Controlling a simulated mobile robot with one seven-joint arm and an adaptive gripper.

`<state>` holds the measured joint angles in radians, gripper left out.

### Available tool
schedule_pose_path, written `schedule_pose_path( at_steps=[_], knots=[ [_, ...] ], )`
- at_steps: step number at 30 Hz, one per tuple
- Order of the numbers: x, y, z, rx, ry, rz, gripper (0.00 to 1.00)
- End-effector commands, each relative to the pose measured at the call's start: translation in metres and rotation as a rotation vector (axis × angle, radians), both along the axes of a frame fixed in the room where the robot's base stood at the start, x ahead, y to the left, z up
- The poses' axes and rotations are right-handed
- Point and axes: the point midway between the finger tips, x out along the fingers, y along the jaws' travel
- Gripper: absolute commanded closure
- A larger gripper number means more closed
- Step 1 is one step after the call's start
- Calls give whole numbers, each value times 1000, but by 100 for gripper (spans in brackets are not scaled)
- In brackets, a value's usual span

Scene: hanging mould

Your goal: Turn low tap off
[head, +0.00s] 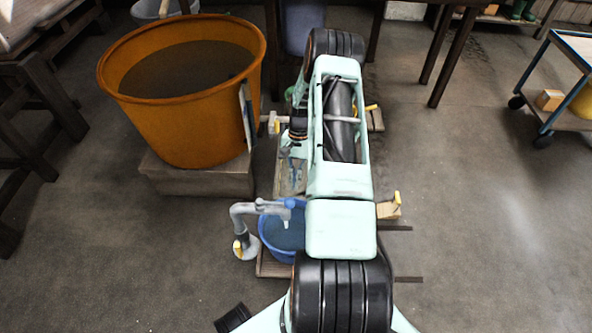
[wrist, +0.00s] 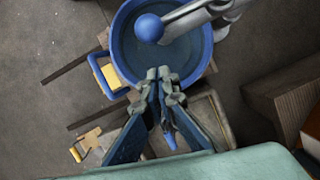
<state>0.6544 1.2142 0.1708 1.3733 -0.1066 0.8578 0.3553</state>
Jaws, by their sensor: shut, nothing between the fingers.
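A grey tap (head: 243,215) stands left of a blue bucket (head: 272,236), its horizontal pipe reaching over the bucket. In the wrist view the tap's pipe (wrist: 205,12) enters at the top right, and a round blue knob (wrist: 149,27) shows above the water in the bucket (wrist: 118,48). My gripper (wrist: 163,76) is shut and empty, its tips over the near rim of the bucket and apart from the knob in the picture. In the head view my arm hides part of the bucket, and the gripper is hard to make out. The knob's turned position cannot be told.
A large orange tub (head: 185,135) with dark contents stands on a wooden block (head: 200,178) at the left. Wooden pieces with yellow handles (head: 390,208) lie beside the bucket. A blue-framed trolley (head: 560,85) stands at the far right.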

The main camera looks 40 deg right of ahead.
Motion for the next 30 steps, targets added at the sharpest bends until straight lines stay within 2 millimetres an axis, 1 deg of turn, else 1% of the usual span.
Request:
schedule_pose_path(
  at_steps=[4, 10, 24, 30],
  knots=[
    [-10, 12, -1, -1, -3, 2, 100],
    [-17, 20, -2, -3, -4, 1, 100],
    [-19, 22, -2, -3, -5, -2, 100],
    [-23, 22, -2, -2, -4, -37, 100]
  ],
)
